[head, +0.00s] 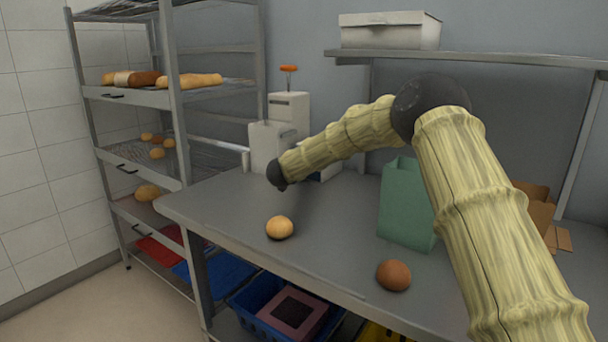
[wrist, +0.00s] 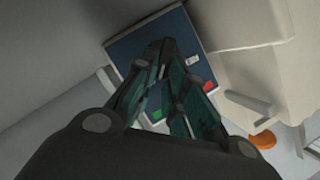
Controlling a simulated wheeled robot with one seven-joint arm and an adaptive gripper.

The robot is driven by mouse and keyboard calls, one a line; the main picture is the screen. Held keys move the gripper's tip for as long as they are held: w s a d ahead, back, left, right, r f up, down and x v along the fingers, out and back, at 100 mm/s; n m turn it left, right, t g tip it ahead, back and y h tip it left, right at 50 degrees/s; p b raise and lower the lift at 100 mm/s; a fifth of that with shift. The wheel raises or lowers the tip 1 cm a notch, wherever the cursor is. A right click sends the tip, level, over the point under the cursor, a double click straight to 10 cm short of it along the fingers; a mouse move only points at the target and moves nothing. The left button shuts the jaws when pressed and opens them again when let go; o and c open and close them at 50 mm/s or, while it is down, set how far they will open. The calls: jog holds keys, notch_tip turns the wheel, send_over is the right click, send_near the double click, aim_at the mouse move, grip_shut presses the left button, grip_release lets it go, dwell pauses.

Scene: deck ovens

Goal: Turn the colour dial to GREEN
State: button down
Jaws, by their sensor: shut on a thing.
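In the wrist view a dark blue panel (wrist: 125,48) lies beyond my gripper (wrist: 168,58). It carries a red patch (wrist: 211,87), a green patch (wrist: 156,116) and a small white patch (wrist: 193,61). My gripper's dark teal fingers close together over the panel, shut on the colour dial, which they hide almost wholly. Where the dial points cannot be seen. In the head view my arm reaches left across the bench to the white machine, and the gripper itself is hidden behind my dark wrist.
A white machine (head: 289,108) with an orange knob (head: 289,69) stands by the wall. The grey bench (head: 330,250) holds a pale roll (head: 279,228), a brown roll (head: 393,275) and a green bag (head: 403,205). A bread rack (head: 178,120) stands left. A shelf (head: 480,58) overhangs the right.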

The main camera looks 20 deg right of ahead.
jog(key=shift+s+d+f+m+t+b, duration=0.15)
jog(key=shift+f+m+t+b, duration=0.15)
jog(key=shift+m+t+b, duration=0.55)
jog(key=shift+g, duration=0.35)
jog(key=c, duration=1.5)
grip_release()
jog(key=shift+o, duration=0.2)
jog(key=shift+r, duration=0.1)
jog(key=v, duration=1.2)
